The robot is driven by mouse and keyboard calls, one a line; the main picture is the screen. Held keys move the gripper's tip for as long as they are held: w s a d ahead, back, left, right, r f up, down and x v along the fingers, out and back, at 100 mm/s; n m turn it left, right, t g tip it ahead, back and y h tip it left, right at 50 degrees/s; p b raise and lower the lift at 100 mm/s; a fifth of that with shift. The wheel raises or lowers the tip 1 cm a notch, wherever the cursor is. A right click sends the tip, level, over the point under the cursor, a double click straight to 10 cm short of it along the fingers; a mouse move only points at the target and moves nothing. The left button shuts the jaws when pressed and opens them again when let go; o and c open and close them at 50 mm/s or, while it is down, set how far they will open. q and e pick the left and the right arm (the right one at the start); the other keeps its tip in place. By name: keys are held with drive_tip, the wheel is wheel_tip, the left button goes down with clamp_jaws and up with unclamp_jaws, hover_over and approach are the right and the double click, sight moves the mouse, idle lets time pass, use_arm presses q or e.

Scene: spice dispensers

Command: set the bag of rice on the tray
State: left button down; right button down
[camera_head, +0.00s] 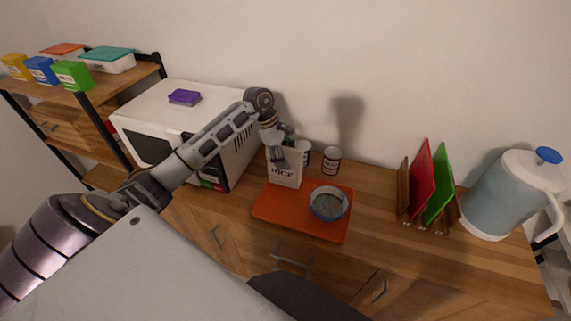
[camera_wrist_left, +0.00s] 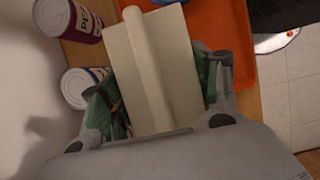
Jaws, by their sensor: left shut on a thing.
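The bag of rice (camera_head: 285,173) is a pale upright packet marked RICE. In the head view it stands at the back left part of the orange tray (camera_head: 270,207); I cannot tell whether its base touches the tray. My left gripper (camera_head: 283,158) is shut on the top of the bag. In the left wrist view the bag (camera_wrist_left: 158,70) sits between the two fingers (camera_wrist_left: 160,95), with the orange tray (camera_wrist_left: 232,30) beyond it. A blue-rimmed bowl (camera_head: 328,205) stands on the tray's right part. My right gripper is not in view.
Two cans stand behind the tray, one (camera_head: 331,160) to the right of the bag and one (camera_head: 305,150) partly hidden. A white microwave (camera_head: 180,125) is at left. A rack with red and green boards (camera_head: 428,188) and a water jug (camera_head: 505,198) are at right.

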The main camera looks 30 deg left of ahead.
use_arm(q)
wheel_tip(320, 180, down, 3)
drive_tip(key=shift+f+p, duration=0.2)
drive_tip(key=shift+p, duration=0.2)
drive_tip(key=shift+f, duration=0.1)
drive_tip(key=c, duration=0.7)
unclamp_jaws()
drive_tip(key=shift+f, duration=0.1)
drive_tip(key=shift+c, duration=0.2)
drive_tip(key=o, duration=0.4)
drive_tip(key=shift+s, duration=0.1)
